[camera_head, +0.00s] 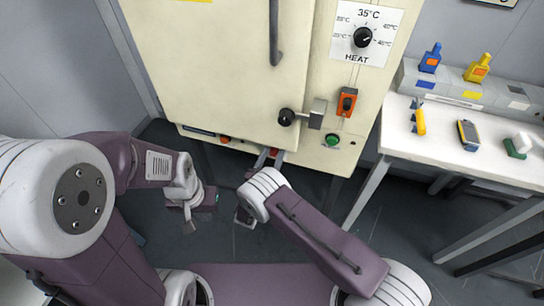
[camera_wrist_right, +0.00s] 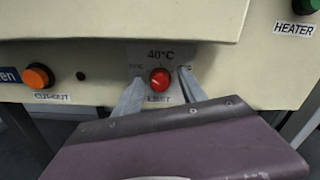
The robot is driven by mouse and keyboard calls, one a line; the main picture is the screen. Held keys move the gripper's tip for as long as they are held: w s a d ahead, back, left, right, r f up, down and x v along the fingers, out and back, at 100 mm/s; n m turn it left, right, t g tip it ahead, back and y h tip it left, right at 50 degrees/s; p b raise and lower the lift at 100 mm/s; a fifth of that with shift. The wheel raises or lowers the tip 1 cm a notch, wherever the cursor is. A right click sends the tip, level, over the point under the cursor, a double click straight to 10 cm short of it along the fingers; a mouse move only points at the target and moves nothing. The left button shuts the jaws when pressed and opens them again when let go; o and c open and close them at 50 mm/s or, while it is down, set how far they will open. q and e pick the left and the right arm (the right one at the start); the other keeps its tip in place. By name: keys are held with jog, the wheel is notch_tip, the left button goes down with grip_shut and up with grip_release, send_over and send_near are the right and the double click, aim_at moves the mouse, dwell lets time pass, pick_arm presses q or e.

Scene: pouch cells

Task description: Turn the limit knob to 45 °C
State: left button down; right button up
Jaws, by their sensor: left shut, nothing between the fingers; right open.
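The limit knob (camera_wrist_right: 160,77) is a small round red knob low on the front of the cream oven, on a plate with "40°C" printed above it. In the head view the knob (camera_head: 275,152) is small and partly hidden by my right gripper. My right gripper (camera_wrist_right: 160,86) is open, one grey finger on each side of the knob; I cannot tell whether they touch it. It also shows in the head view (camera_head: 270,156) at the oven's lower edge. My left gripper (camera_head: 189,222) is shut and empty, hanging away from the oven at the left.
A black HEAT knob (camera_head: 362,37) marked 35°C sits higher up. A black door latch (camera_head: 287,117), an orange switch (camera_head: 347,102), a green HEATER button (camera_head: 332,140) and an orange CUT-OUT button (camera_wrist_right: 38,76) are nearby. A white table (camera_head: 390,140) with tools stands at right.

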grip_shut()
jog(key=m, duration=0.4)
jog(key=shift+m+b, duration=0.3)
jog(key=shift+m, duration=0.1)
jog(key=m, duration=0.5)
jog(key=shift+d+m+b, duration=0.1)
jog(key=shift+m+b, duration=0.2)
jog(key=shift+b, duration=0.05)
jog(key=m, duration=0.3)
jog(key=shift+f+m+b, duration=0.1)
jog(key=shift+m+b, duration=0.2)
jog(key=m, duration=0.3)
jog(key=shift+m+b, duration=0.3)
jog(key=shift+b, duration=0.05)
jog(key=m+b, duration=0.1)
jog(key=m, duration=0.5)
jog(key=shift+b, duration=0.3)
jog(key=shift+m, duration=0.3)
